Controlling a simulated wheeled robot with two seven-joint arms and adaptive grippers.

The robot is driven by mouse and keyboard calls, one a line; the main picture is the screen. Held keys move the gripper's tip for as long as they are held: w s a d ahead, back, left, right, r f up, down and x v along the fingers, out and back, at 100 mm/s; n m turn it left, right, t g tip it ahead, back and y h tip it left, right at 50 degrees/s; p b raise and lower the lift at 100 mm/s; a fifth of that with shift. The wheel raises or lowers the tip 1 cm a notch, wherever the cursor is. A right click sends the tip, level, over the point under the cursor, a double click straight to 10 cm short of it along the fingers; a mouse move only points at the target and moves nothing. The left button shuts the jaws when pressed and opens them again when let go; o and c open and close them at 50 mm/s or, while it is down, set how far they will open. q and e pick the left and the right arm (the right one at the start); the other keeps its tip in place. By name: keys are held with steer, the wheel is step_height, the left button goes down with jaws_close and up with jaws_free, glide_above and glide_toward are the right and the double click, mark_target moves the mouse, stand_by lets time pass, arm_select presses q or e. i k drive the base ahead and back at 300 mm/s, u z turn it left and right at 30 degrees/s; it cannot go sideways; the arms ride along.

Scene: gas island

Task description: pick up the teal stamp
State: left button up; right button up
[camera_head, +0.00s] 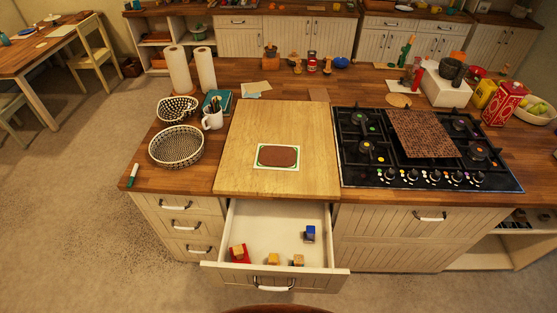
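An open white drawer (249,212) below the counter holds several small stamps. A stamp with a blue top (310,230) stands at the drawer's right side. A red piece with an orange-tan block (238,253) lies at the front left. Two small tan and orange stamps (273,259) and (298,260) stand near the drawer's front. I cannot make out which stamp is teal; no clearly teal one shows at this size. Neither of my grippers is in view.
A cutting board (250,130) with a brown pad (278,156) lies above the drawer. A black gas hob (370,172) is at its right. Two baskets (176,147), a white mug (212,119) and paper rolls (178,70) stand left. The floor (90,220) at left is clear.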

mark_target(298, 259)
steer(key=u, duration=3.05)
steer(key=k, duration=1.65)
steer(key=z, duration=0.8)
